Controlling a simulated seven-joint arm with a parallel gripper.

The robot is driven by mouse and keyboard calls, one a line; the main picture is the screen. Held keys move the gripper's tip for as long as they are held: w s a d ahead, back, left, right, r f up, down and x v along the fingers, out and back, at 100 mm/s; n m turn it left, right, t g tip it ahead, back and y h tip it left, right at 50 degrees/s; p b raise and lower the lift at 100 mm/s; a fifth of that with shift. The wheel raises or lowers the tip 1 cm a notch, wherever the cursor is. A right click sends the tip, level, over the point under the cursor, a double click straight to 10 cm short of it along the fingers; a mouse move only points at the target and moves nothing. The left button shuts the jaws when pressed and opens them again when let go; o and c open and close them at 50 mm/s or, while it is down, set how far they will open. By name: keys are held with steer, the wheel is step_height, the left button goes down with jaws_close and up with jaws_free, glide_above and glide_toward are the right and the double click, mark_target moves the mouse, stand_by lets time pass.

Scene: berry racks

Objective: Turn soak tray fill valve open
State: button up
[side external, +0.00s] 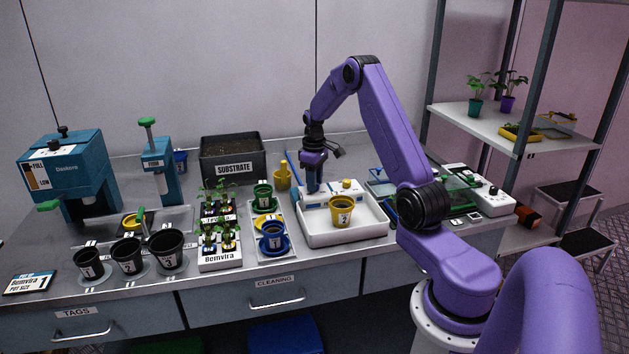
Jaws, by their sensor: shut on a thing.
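The soak tray (378,236) is a white basin on the right half of the bench. A yellow pot (341,211) marked with a number stands in it. A raised white ledge (330,195) with small knobs runs along the tray's back. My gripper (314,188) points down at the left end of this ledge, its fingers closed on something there. The fill valve itself is hidden or too small to make out at the fingertips, and how far it is turned cannot be told.
A black substrate bin (233,169), a yellow cup (283,178) and a pot rack (269,253) with green, yellow and blue items stand left of the tray. Black pots (128,255) line the front left. A white device (484,190) stands to the right.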

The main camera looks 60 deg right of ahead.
steer(key=shift+r+n, duration=0.1)
steer(key=shift+n, duration=0.4)
steer(key=o, duration=1)
steer(key=shift+o, duration=0.2)
step_height(320, 180, up, 17)
steer(key=shift+a+r, duration=0.15)
steer(key=shift+r, duration=0.05)
